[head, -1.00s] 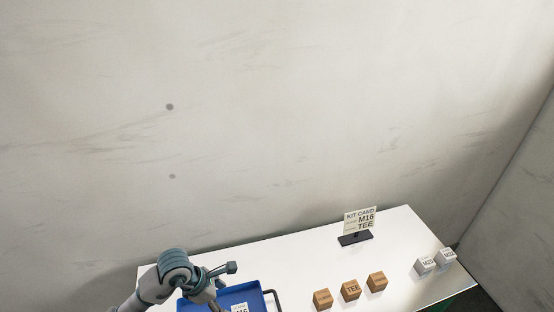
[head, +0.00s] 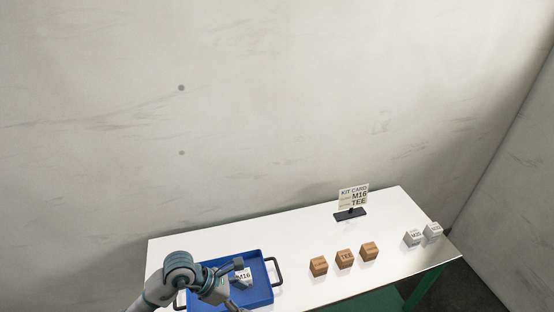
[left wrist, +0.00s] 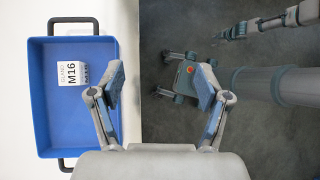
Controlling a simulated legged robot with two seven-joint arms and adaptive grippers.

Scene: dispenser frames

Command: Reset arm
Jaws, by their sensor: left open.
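My left arm comes in from the left in the head view, and its gripper (head: 240,271) is over the blue tray (head: 262,297). In the left wrist view the left gripper (left wrist: 158,84) is open, its two fingers apart with nothing between them. It points down past the table edge, to the right of the blue tray (left wrist: 40,110). A white block marked M16 (head: 244,281) lies in the tray, and it also shows in the left wrist view (left wrist: 69,76).
A kit card reading M16 TEE (head: 354,196) stands at the back of the white table (head: 290,236). Several brown blocks, one marked TEE (head: 345,259), sit mid-table. Two white blocks (head: 413,238) sit at the right end. The tray has black handles (head: 277,271).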

